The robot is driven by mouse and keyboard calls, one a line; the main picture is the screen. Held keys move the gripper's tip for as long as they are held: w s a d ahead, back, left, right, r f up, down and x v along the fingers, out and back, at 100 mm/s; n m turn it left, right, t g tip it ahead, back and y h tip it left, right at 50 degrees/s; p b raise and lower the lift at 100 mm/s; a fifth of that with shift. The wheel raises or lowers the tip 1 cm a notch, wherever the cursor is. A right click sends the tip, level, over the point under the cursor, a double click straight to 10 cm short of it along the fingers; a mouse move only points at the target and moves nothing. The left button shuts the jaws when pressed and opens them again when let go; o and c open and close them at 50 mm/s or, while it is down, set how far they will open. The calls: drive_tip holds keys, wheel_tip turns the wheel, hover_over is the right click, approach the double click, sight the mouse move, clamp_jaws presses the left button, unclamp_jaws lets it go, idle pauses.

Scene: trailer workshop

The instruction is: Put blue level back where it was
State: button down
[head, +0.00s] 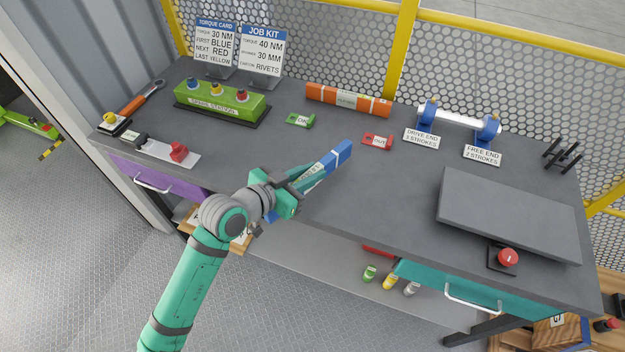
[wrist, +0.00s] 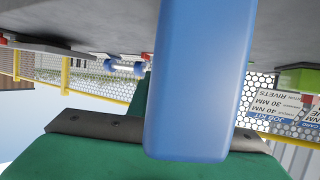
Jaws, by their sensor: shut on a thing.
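The blue level (head: 336,157) is a long blue bar with a pale label in its middle. My gripper (head: 296,189) is shut on it, above the front part of the grey workbench. The level points up and to the right in the head view, and its near end is partly hidden by my gripper. In the wrist view the level (wrist: 195,80) fills the middle as a large blue block in front of my green gripper (wrist: 150,135). I cannot tell from the frames whether the level touches the bench top.
An orange level (head: 347,99) lies at the back of the grey workbench (head: 330,215). A green OK tag (head: 300,120) and a red tag (head: 377,141) lie ahead. A green station (head: 221,101) stands left; a shaft on blue supports (head: 458,118) and a dark panel (head: 510,214) are right.

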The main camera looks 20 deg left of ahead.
drive_tip(key=shift+w+d+f, duration=0.1)
drive_tip(key=shift+w+f, duration=0.1)
drive_tip(key=shift+f, duration=0.8)
drive_tip(key=shift+w+f, duration=0.15)
drive_tip(key=shift+f, duration=0.8)
drive_tip(key=c, duration=1.6)
unclamp_jaws()
drive_tip(key=v, duration=1.2)
drive_tip(key=shift+f, duration=0.1)
